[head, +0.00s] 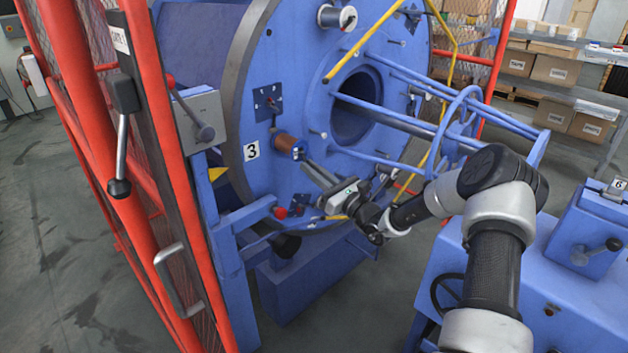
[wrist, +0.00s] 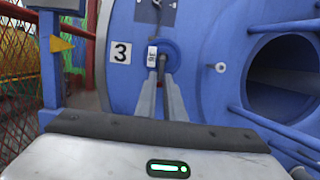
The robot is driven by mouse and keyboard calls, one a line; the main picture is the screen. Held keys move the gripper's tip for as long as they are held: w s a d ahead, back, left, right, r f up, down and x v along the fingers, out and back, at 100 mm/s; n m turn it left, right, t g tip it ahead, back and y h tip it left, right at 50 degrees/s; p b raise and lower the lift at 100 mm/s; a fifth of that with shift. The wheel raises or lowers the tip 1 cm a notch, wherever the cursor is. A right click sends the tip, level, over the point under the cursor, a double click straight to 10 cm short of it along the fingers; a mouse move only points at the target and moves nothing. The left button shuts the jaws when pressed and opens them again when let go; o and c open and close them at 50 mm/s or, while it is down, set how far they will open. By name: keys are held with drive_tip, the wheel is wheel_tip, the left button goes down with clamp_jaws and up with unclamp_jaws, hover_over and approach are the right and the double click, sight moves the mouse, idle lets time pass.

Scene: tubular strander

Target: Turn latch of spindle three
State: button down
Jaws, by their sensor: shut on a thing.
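The spindle three latch shows in the wrist view as a small lever (wrist: 162,66) on a round blue hub (wrist: 171,52), right of the white plate with the number 3 (wrist: 121,52). In the head view, the number 3 plate (head: 251,151) is on the blue disc beside a copper-coloured spool (head: 286,141) with a blue end. My gripper (head: 302,158) reaches in from the right to the blue end. In the wrist view, my gripper (wrist: 161,76) has its two fingers on either side of the lever, shut on it. The fingers partly hide the lever.
A red mesh guard frame (head: 160,150) stands at the left. A blue bar cage (head: 440,130) sticks out from the large bore (head: 355,105) above my arm. A blue cabinet (head: 590,235) stands at the right. Grey floor (head: 60,230) is open at the far left.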

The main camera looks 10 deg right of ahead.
drive_tip(key=shift+w+a+f+t+y+b, duration=0.15)
drive_tip(key=shift+f+t+y+b, duration=0.1)
drive_tip(key=shift+t+b, duration=0.25)
drive_tip(key=shift+w+a+f+t+y+b, duration=0.15)
drive_tip(key=shift+t+y+b, duration=0.1)
drive_tip(key=shift+t+b, duration=0.2)
drive_tip(key=shift+d, duration=0.1)
drive_tip(key=c, duration=1.9)
unclamp_jaws()
drive_tip(key=shift+o, duration=0.2)
drive_tip(key=p+v, duration=0.1)
drive_tip(key=v, duration=1.6)
drive_tip(key=shift+s+p, duration=0.2)
drive_tip(key=shift+p, duration=0.1)
drive_tip(key=shift+d+r, duration=0.1)
drive_tip(key=shift+r, duration=0.05)
